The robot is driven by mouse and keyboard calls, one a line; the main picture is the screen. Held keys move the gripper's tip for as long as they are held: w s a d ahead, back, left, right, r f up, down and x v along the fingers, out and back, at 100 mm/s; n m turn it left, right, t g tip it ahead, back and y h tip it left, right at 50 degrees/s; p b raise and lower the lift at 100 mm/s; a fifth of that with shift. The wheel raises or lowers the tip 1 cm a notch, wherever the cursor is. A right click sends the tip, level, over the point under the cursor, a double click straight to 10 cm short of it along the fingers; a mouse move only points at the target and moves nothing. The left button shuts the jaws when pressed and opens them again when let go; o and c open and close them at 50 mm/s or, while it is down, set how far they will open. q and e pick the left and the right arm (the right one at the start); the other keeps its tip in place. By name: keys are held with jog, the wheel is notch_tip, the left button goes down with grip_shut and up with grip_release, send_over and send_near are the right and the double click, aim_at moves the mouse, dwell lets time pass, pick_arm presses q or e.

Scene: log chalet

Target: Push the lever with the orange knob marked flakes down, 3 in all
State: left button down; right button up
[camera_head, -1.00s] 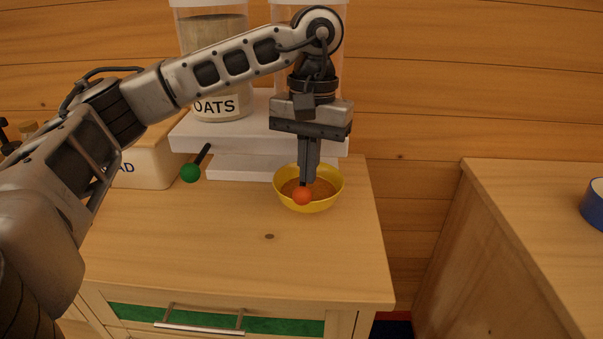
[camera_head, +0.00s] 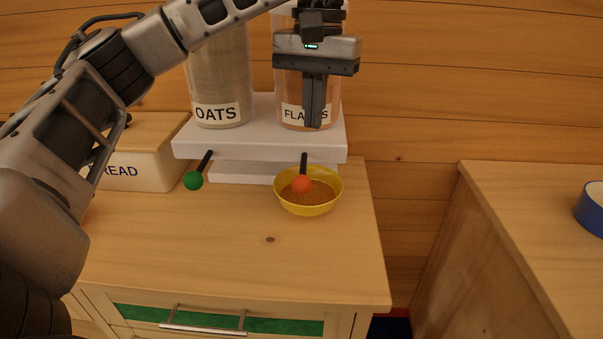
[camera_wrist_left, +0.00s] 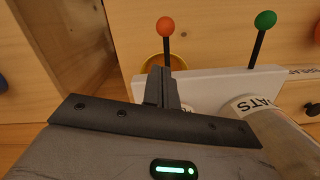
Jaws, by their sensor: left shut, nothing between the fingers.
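The lever with the orange knob (camera_head: 301,185) sticks out from the front of the white dispenser (camera_head: 260,145), below the flakes jar (camera_head: 293,98). A yellow bowl (camera_head: 322,206) with brown contents stands beneath and behind the knob. My left gripper (camera_head: 314,127) is shut and empty, above the lever and in front of the flakes label, apart from the knob. In the left wrist view the orange knob (camera_wrist_left: 166,26) lies beyond the shut fingertips, with the yellow bowl partly hidden behind them. My right gripper is out of view.
A second lever with a green knob (camera_head: 193,180) stands left of the orange one, under the oats jar (camera_head: 222,90). A bread box (camera_head: 150,160) is at the left. The wooden counter (camera_head: 220,260) in front is clear. A blue bowl (camera_head: 592,212) sits on the right counter.

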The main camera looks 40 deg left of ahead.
pick_arm(q)
notch_tip(320, 180, up, 6)
jog(key=p, duration=0.1)
jog(key=shift+w+r+p, duration=0.15)
jog(key=shift+w+p, duration=0.15)
jog(key=shift+p, duration=0.1)
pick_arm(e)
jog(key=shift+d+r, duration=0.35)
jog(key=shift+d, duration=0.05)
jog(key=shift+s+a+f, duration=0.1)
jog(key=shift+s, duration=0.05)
